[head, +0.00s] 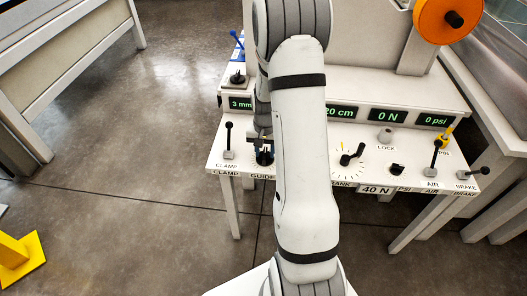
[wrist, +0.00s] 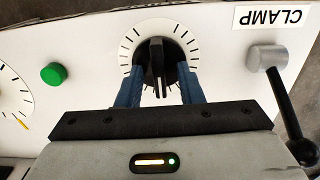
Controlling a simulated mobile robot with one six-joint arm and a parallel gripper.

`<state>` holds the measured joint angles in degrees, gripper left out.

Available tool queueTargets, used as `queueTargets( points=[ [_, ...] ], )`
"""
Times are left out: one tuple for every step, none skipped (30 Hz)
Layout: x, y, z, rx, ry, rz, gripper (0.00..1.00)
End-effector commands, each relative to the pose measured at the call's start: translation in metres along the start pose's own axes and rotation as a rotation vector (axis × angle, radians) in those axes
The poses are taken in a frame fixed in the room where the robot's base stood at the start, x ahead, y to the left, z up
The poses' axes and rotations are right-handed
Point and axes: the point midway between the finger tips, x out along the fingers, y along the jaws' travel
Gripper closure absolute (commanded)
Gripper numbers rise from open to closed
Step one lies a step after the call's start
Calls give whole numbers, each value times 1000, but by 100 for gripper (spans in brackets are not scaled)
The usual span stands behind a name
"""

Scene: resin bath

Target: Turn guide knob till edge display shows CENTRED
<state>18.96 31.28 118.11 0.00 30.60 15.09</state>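The guide knob (wrist: 157,62) is black with a raised bar grip on a round white dial with tick marks. In the head view the knob (head: 264,157) sits above the GUIDE label, partly covered by my gripper. My gripper (wrist: 160,80) has its two blue fingers apart, one on each side of the knob's bar, with gaps seen between bar and fingers. A display (head: 240,104) at the left of the panel reads "3 mm" in green; my arm covers what lies to its right. I cannot read CENTRED anywhere.
The clamp lever (wrist: 270,60) stands close beside my gripper, and a green button (wrist: 54,74) is on its other side.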

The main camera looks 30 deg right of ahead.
Motion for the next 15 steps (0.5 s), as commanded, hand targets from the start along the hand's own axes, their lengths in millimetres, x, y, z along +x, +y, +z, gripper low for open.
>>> queueTargets(
  points=[
    [1, 0, 0, 0, 0, 0, 66],
    [1, 0, 0, 0, 0, 0, 66],
    [1, 0, 0, 0, 0, 0, 66],
    [1, 0, 0, -1, 0, 0, 66],
    [1, 0, 0, -1, 0, 0, 66],
    [1, 0, 0, -1, 0, 0, 66],
    [1, 0, 0, -1, 0, 0, 67],
    [1, 0, 0, -1, 0, 0, 70],
    [1, 0, 0, -1, 0, 0, 73],
    [0, 0, 0, -1, 0, 0, 75],
    [0, 0, 0, -1, 0, 0, 78],
    [0, 0, 0, -1, 0, 0, 81],
    [0, 0, 0, -1, 0, 0, 84],
    [0, 0, 0, -1, 0, 0, 86],
    [0, 0, 0, -1, 0, 0, 89]
  ],
)
